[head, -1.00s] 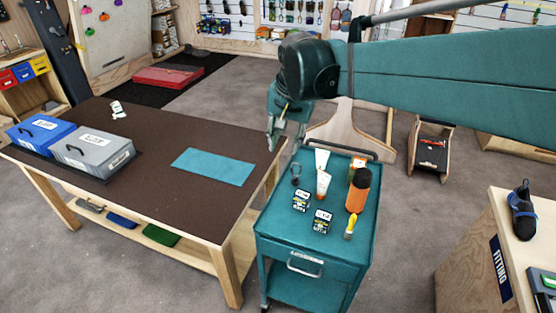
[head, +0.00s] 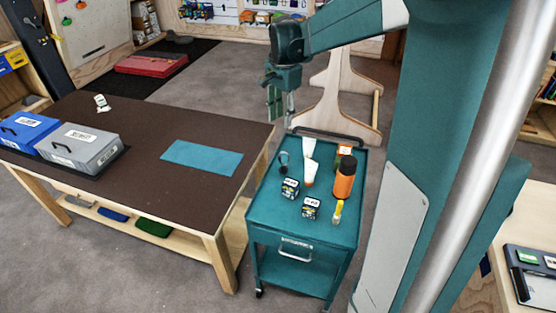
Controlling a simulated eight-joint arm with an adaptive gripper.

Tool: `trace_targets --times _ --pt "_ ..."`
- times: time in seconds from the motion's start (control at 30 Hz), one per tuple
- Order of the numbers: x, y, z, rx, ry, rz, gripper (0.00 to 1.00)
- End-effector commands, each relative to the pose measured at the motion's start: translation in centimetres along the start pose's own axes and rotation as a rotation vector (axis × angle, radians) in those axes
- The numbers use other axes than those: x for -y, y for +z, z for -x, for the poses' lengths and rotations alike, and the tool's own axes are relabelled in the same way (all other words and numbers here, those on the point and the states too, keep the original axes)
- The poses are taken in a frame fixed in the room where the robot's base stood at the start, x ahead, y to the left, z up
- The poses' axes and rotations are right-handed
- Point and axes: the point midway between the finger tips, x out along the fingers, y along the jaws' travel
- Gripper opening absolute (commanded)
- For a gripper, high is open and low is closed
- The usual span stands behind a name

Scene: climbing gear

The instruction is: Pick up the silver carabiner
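A small dark grey, loop-shaped item (head: 284,160) stands at the back left of the teal cart (head: 262,210). It may be the silver carabiner, but it is too small to tell. My gripper (head: 281,113) points down above and behind the cart's back left corner, clear of the cart top and apart from the loop-shaped item. Nothing shows held in it. Its fingers are too small to tell whether they are open.
The cart also bears white tubes (head: 309,162), an orange bottle (head: 344,177), two small dark boxes (head: 290,188) and a yellow-capped item (head: 337,212). A brown table (head: 150,122) at left holds blue (head: 28,132) and grey cases (head: 83,150) and a teal mat (head: 202,157).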

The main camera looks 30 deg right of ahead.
Motion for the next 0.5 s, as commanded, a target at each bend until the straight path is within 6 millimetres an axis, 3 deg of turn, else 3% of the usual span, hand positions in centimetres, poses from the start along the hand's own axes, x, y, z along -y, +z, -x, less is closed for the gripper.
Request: trace_targets --times 0.37,0.5 --pt "1.6 -3.1 -2.2 0.023 0.05 -0.13 0.31" --pt "1.4 -2.9 -5.2 0.023 0.049 -0.127 0.31"
